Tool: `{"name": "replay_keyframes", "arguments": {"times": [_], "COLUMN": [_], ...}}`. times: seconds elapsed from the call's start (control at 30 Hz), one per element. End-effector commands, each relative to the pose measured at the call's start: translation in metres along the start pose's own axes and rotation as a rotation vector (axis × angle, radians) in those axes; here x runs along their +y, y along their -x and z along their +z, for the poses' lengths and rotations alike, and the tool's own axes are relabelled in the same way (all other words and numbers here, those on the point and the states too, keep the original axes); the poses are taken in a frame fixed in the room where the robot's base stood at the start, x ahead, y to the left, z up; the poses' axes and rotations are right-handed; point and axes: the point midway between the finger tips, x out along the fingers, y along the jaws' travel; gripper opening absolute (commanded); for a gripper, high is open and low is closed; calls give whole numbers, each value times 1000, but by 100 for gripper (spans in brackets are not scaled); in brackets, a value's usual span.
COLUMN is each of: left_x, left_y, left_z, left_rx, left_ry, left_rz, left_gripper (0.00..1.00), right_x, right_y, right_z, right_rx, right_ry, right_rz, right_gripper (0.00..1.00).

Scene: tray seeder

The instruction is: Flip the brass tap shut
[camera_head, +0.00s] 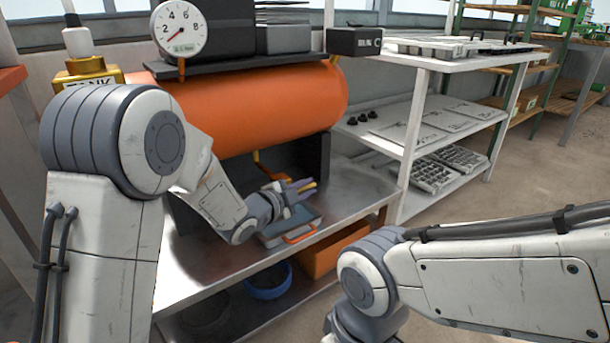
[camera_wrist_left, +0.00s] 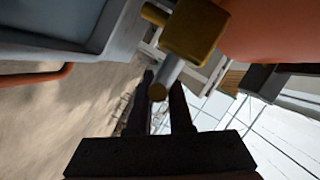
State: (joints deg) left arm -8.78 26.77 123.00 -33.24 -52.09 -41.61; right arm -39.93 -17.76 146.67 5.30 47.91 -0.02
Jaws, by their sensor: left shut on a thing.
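The brass tap (camera_wrist_left: 195,32) is close up at the top of the left wrist view. Its grey lever with a round brass end reaches down between my left fingers (camera_wrist_left: 164,88), which are shut on it. In the head view my left gripper (camera_head: 297,188) is under the orange tank (camera_head: 265,105), by the tap's brass pipe (camera_head: 257,158). Most of the tap is hidden there by the gripper and wrist. Whether the tap is open cannot be told. My right arm crosses the lower right, with its gripper out of view.
A blue-grey tray (camera_head: 272,240) with an orange handle sits on the metal bench (camera_head: 345,205), just below my left gripper. A dial gauge (camera_head: 180,30) stands on the tank's top shelf. A blue ring (camera_head: 268,291) and an orange crate (camera_head: 330,262) are underneath. White shelving (camera_head: 409,150) is at right.

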Motion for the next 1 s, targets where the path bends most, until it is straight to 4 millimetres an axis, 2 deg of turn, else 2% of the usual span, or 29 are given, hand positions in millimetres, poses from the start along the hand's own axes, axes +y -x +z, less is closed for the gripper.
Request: {"name": "replay_keyframes", "arguments": {"times": [0.07,0.4,0.43,0.5,0.83,1.0], "left_x": [-2,2,2,2,1,-2], "left_y": [0,0,0,0,1,21], "left_z": [-1,1,1,1,0,-1], "left_rx": [-12,-18,-18,-18,-18,-19], "left_ry": [-7,-13,-13,-12,-11,-10], "left_rz": [17,26,26,26,25,25], "left_gripper": [0,0,27,48,48,48], "right_x": [0,0,0,0,0,-1], "right_y": [8,6,6,6,7,18], "right_z": [0,0,0,0,0,-1], "right_rx": [0,0,0,0,0,0], "right_ry": [0,0,0,0,0,0], "right_rz": [0,0,0,0,0,0], "right_gripper": [33,33,33,33,33,33]}}
